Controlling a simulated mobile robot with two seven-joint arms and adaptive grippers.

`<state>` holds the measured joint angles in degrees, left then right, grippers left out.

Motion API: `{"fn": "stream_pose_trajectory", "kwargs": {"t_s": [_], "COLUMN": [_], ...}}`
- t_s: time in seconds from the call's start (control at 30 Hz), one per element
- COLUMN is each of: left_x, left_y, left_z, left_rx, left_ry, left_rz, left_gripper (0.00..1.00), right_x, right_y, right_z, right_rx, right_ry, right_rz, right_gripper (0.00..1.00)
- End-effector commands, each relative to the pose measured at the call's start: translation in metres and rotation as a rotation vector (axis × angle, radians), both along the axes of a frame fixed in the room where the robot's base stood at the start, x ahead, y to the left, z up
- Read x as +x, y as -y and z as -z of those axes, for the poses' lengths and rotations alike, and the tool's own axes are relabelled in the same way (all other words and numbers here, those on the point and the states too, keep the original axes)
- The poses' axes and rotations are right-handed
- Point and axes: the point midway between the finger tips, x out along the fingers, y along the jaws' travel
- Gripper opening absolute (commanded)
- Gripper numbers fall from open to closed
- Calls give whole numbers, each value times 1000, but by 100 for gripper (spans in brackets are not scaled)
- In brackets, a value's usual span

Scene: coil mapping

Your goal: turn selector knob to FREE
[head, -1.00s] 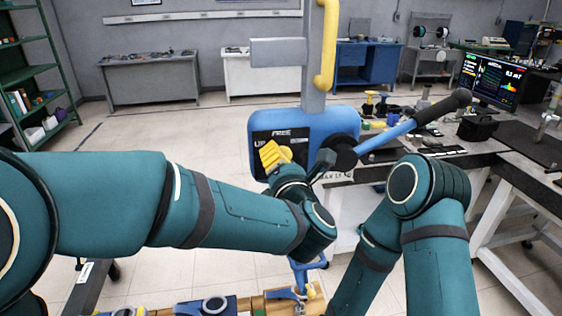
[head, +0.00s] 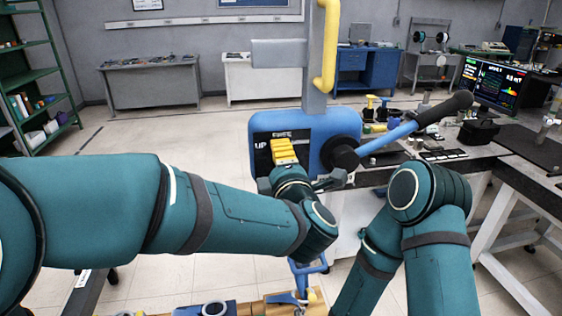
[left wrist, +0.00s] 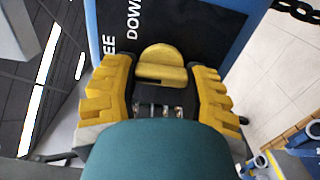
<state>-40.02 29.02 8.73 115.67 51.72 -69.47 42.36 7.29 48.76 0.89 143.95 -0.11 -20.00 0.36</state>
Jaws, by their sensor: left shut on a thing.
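The selector knob (left wrist: 163,62) is yellow with a rounded end and sits on a black label plate (left wrist: 185,30) in the left wrist view. My left gripper (left wrist: 161,88) is shut on it, with one ridged yellow finger on each side. In the head view my left gripper (head: 284,150) is at the front of the blue box (head: 318,124), just below the word FREE (head: 282,134); its fingers cover the knob there. UP shows at the left of the plate. Where the knob points is unclear. My right arm is in the head view, but its gripper is not visible.
A blue lever (head: 392,136) with a black grip sticks out right of the box. A grey post (head: 314,75) with a yellow pipe (head: 329,45) rises above it. A workbench (head: 480,150) with a monitor stands at right. A wooden block with blue parts is at the bottom.

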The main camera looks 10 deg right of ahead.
Motion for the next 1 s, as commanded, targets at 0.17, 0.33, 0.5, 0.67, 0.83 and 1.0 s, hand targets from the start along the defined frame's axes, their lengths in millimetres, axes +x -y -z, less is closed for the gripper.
{"fn": "stream_pose_trajectory", "kwargs": {"t_s": [0.17,0.33,0.5,0.67,0.83,1.0], "left_x": [0,0,0,0,0,-1], "left_y": [0,0,0,0,0,0], "left_z": [-1,-1,-1,-1,-1,-1], "left_rx": [35,44,44,43,43,43], "left_ry": [2,2,2,2,1,1], "left_rz": [1,1,1,1,1,0], "left_gripper": [12,12,12,71,80,80], "right_x": [0,0,0,0,0,0], "right_y": [0,0,0,0,0,0], "right_z": [-1,-1,-1,-1,0,-1], "right_rx": [0,0,0,0,0,0], "right_ry": [1,1,1,1,1,1], "right_rz": [0,0,0,0,0,0], "right_gripper": [0,0,0,0,0,0]}}
